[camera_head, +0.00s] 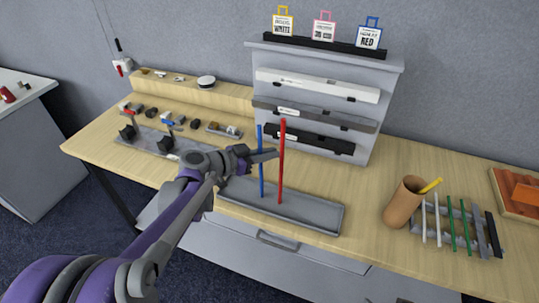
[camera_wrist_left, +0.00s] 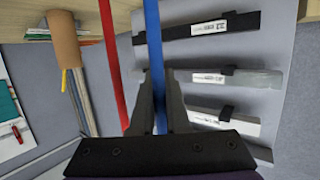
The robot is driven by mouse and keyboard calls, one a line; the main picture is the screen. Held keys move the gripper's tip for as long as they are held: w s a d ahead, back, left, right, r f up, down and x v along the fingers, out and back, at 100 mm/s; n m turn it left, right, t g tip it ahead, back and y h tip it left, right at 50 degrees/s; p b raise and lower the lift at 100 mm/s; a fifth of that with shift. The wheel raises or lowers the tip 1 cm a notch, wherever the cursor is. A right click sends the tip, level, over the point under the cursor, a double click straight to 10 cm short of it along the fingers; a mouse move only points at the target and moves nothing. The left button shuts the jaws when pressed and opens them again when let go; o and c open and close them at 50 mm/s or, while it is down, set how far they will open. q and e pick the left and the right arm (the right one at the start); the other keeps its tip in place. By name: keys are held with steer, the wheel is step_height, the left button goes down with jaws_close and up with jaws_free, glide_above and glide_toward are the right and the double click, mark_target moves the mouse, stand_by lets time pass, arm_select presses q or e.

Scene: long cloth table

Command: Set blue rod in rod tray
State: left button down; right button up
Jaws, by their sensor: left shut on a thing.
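The blue rod (camera_head: 261,178) stands upright, its lower end over or on a long grey tray (camera_head: 318,216) at the table's front edge; contact there is hard to tell. My left gripper (camera_head: 265,155) is shut on the rod's middle. In the left wrist view the blue rod (camera_wrist_left: 152,42) runs between the fingers of the left gripper (camera_wrist_left: 160,98). A red rod (camera_head: 282,165) stands upright just right of the blue one, apart from it; it also shows in the left wrist view (camera_wrist_left: 112,62). My right gripper is not in view.
A grey shelf stand (camera_head: 375,135) with boxed bars rises behind the rods. To the right are a brown cup (camera_head: 404,202) and a rack (camera_head: 470,237) of thin rods. Small clamps and parts (camera_head: 165,143) lie at left. Bare wood is clear between tray and cup.

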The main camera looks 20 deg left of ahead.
arm_select(q)
steer(key=shift+f, duration=0.1)
steer(key=shift+f, duration=0.15)
steer(key=c, duration=0.9)
jaws_free()
